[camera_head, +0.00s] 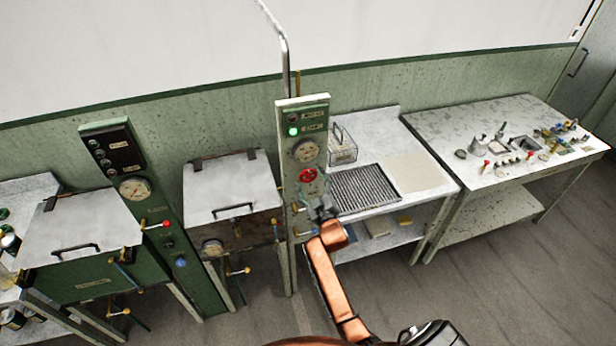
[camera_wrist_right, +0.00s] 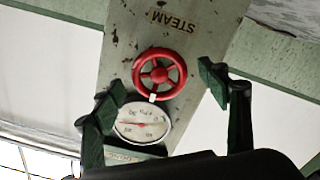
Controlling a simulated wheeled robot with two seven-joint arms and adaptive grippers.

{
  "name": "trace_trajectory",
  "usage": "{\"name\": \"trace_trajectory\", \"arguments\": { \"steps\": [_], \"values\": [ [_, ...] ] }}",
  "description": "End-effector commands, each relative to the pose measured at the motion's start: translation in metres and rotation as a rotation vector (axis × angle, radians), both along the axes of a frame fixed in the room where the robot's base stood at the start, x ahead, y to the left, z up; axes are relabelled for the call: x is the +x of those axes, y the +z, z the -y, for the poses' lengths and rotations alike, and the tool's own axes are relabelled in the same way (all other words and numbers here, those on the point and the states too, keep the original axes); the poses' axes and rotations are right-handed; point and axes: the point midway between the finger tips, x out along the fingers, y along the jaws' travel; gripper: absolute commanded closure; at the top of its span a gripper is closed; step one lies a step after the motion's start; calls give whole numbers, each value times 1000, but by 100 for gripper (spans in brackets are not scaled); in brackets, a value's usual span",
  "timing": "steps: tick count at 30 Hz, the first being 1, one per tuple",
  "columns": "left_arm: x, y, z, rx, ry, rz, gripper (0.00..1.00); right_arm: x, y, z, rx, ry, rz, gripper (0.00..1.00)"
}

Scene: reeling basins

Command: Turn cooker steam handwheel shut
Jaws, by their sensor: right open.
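The red steam handwheel (camera_head: 309,175) sits on the front of a narrow green control column (camera_head: 291,225), below a round gauge (camera_head: 306,151). In the right wrist view the spoked handwheel (camera_wrist_right: 160,75) shows whole, near an upside-down STEAM label (camera_wrist_right: 173,21) and the white gauge (camera_wrist_right: 142,122). My right gripper (camera_head: 326,212) is just below and right of the wheel in the head view. Its two fingers (camera_wrist_right: 163,91) are spread wide and empty, one to each side of the wheel in the wrist view, apart from it. My left gripper is not in view.
A green lamp (camera_head: 293,131) glows on the column. Lidded basins (camera_head: 233,186) stand left of it. Right of it is a bench with a wire basket (camera_head: 342,148) and a ribbed tray (camera_head: 363,190). A table (camera_head: 440,128) with small parts stands farther right.

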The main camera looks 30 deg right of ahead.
Motion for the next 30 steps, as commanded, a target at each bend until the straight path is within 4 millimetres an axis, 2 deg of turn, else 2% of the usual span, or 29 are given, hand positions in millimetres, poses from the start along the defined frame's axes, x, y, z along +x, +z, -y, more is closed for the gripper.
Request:
{"name": "trace_trajectory", "arguments": {
  "steps": [1, 6, 13, 18, 30],
  "values": [
    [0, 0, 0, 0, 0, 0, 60, -12, -2, -2, 1, 0, -2, 31],
    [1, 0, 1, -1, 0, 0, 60, -47, -1, -11, 0, 0, -1, 31],
    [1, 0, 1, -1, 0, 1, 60, -79, -1, -19, 1, 0, -1, 31],
    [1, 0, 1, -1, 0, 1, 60, -87, 0, -21, 1, 0, 0, 31],
    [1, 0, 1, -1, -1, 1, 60, -87, 0, -21, 1, -1, -1, 31]
  ]
}}
